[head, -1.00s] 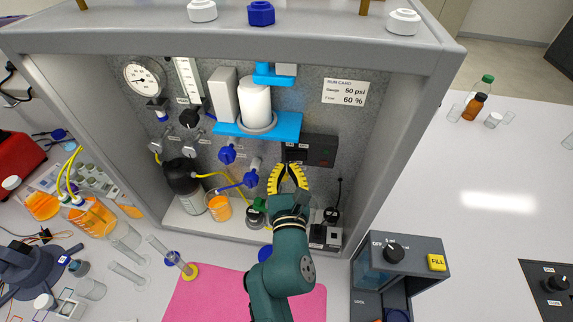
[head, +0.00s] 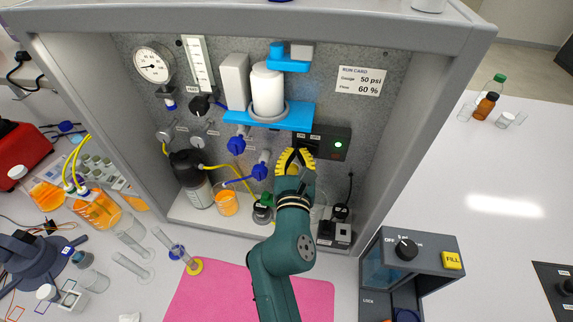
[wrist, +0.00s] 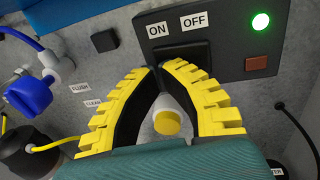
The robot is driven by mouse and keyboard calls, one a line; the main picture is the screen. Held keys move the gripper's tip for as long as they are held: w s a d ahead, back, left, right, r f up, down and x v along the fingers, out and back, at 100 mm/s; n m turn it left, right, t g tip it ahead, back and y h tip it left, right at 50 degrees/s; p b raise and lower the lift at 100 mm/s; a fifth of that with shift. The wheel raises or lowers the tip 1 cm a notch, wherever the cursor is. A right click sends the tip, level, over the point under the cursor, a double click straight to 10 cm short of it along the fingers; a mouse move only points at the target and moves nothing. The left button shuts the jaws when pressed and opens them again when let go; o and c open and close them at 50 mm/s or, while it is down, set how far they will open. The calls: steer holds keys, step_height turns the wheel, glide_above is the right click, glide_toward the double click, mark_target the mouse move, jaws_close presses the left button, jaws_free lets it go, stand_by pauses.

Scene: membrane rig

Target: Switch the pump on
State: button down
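The pump's dark switch box (head: 333,136) is on the rig's back wall, under the blue shelf. In the wrist view its black switch (wrist: 184,52) sits under the ON and OFF labels, ON at left. A round green light (wrist: 261,21) is lit on the box; it also glows in the head view (head: 338,143). My gripper (wrist: 160,68) has its yellow ribbed fingers brought together, tips at the lower left of the switch. I cannot tell whether they touch it. A grey piece with a yellow end shows between the fingers. The switch's lower part is partly hidden.
A reddish square (wrist: 256,63) is below the light. Blue-handled valves (head: 237,145) and the black-topped bottle (head: 188,170) are left of my gripper. A grey unit with a FILL button (head: 452,261) stands at front right. A pink mat (head: 220,291) lies in front.

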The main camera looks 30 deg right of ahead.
steer(key=s+a+p, duration=0.1)
steer(key=s+a, duration=0.8)
steer(key=a, duration=0.1)
steer(key=shift+s+a, duration=0.2)
steer(key=shift+s, duration=0.05)
steer(key=shift+f, duration=0.1)
